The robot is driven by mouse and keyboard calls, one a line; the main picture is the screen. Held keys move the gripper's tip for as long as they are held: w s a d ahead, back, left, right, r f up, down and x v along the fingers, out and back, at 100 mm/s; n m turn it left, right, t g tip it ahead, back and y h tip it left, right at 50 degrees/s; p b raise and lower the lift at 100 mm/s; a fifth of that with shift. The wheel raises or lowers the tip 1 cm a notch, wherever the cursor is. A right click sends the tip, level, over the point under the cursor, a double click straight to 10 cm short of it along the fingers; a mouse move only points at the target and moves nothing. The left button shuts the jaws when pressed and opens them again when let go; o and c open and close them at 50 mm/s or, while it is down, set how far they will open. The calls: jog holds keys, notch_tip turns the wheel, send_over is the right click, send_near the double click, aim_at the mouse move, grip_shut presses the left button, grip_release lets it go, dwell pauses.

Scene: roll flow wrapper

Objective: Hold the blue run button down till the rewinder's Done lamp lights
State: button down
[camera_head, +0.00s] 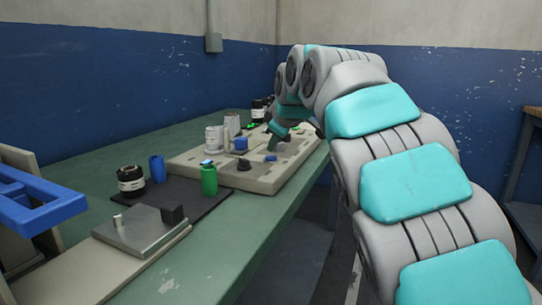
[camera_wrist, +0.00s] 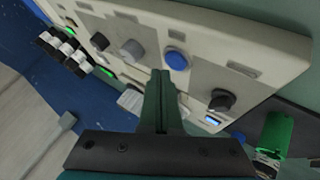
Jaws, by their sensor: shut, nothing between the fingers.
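The blue run button (camera_wrist: 177,60) shows round on the pale console (camera_wrist: 262,50) in the wrist view, just beyond and to the right of my fingertips. In the head view it is a small blue spot (camera_head: 270,158) on the console's near side. My gripper (camera_wrist: 160,76) is shut and empty over the console, pointing down beside the button. It also shows in the head view (camera_head: 272,143). The fingers look apart from the button in the picture, but their height is hard to judge. Green lights glow on the console's far side; I cannot tell which lamp is Done.
Black knobs (camera_wrist: 221,101) and a grey knob (camera_wrist: 132,50) flank the button. Black-capped bottles (camera_wrist: 78,60) stand at the far end.

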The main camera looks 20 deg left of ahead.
aim_at(275, 160)
jog(key=shift+r, duration=0.2)
jog(key=shift+r+p, duration=1.6)
jog(key=shift+r, duration=0.9)
jog(key=shift+d+f, duration=0.1)
jog(key=shift+d, duration=0.05)
